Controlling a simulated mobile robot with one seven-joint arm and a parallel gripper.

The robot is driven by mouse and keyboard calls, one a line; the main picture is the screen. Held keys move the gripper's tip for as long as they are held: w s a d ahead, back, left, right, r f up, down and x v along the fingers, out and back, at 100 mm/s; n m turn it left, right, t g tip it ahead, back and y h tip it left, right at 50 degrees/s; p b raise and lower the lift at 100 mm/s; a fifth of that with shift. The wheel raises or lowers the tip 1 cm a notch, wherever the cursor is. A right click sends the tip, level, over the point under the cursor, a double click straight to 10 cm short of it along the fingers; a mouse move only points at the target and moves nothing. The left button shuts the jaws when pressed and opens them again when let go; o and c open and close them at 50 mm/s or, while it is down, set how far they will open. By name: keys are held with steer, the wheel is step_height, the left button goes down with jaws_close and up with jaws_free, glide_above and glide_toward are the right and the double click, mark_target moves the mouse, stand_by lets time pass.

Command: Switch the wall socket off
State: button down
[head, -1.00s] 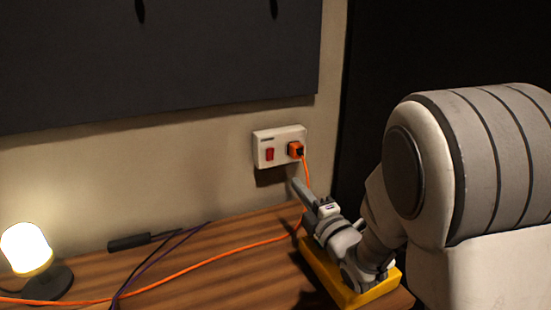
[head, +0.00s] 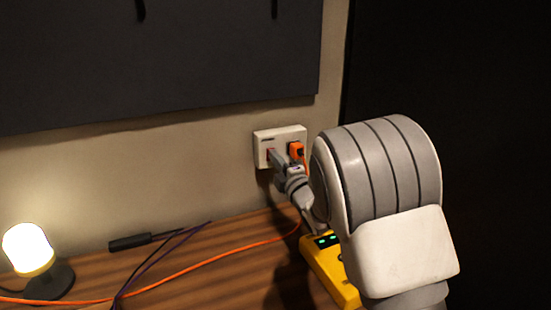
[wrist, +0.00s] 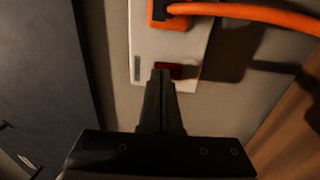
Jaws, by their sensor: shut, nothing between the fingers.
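The white wall socket (head: 264,138) is on the wall above the desk's back edge, with an orange plug (head: 297,149) in its right side. The plug also shows at the top of the wrist view (wrist: 172,14). The socket's red switch (wrist: 170,70) is at my fingertips in the wrist view, partly hidden by them; the head view barely shows it. My gripper (head: 273,155) is shut and empty, its tips in front of the switch. I cannot tell whether they touch it. The lamp (head: 28,248) at the left of the desk is lit.
An orange cable (head: 180,270) runs across the wooden desk (head: 215,285) towards the lamp. A yellow device (head: 325,265) with green lights stands below my arm. A black stick-like thing (head: 129,242) and dark cables lie at the back. A dark panel (head: 170,60) hangs above.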

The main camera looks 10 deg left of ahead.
steer(key=shift+w+a+b, duration=0.1)
steer(key=shift+w+b, duration=0.1)
steer(key=shift+b, duration=0.6)
steer(key=shift+a+r, duration=0.1)
steer(key=shift+r, duration=0.45)
steer(key=shift+s+f, duration=0.1)
steer(key=shift+f, duration=0.05)
